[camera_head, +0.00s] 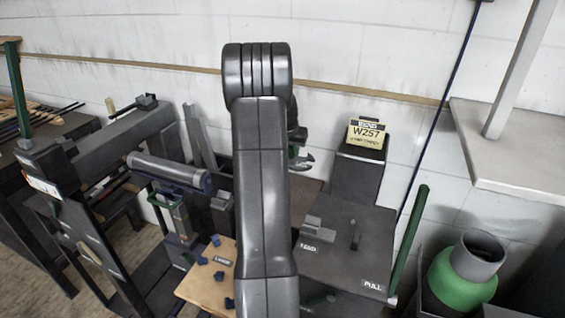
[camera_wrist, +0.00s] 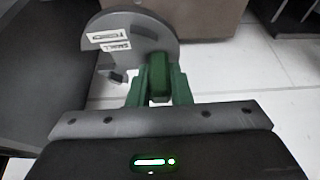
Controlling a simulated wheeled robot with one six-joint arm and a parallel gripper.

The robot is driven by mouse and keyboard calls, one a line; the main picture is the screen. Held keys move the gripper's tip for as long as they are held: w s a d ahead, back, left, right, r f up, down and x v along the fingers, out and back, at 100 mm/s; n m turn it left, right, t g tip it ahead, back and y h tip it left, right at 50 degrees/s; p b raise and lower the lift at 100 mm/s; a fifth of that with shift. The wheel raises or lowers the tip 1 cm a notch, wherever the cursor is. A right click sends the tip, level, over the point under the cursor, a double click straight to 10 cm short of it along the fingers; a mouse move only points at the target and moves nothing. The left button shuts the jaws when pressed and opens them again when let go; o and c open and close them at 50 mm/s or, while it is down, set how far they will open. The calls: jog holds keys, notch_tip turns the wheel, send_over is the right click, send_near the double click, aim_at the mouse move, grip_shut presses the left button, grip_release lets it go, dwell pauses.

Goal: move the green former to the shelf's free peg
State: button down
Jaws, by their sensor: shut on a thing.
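In the wrist view my gripper (camera_wrist: 159,84) has its green fingers closed on a green block at the base of a grey rounded plate. In the head view my own arm hides most of the gripper; a bit of grey and green shows just right of the arm. I cannot make out the shelf's free peg in either view.
A dark bench top (camera_head: 345,240) with a PULL label stands right of my arm, with a yellow W257 sign (camera_head: 366,134) behind. A wooden board (camera_head: 207,283) with small blue pieces lies left. A green and grey vessel (camera_head: 461,283) stands right. Pale floor tiles show in the wrist view.

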jog(key=shift+w+d+r, duration=0.4)
jog(key=shift+w+d, duration=0.05)
jog(key=shift+s+f+b, duration=0.1)
jog(key=shift+f+b, duration=2.25)
jog(key=shift+f, duration=3.6)
jog(key=shift+f+b, duration=0.9)
jog(key=shift+f, duration=0.15)
jog(key=shift+a+f+b, duration=0.1)
jog(key=shift+f+b, duration=0.2)
jog(key=shift+b, duration=0.2)
jog(key=c, duration=1.2)
grip_release()
jog(key=shift+c, duration=0.2)
jog(key=shift+s, duration=0.1)
jog(key=v, duration=1.3)
jog(key=shift+s+a+r, duration=0.15)
jog(key=shift+r, duration=0.2)
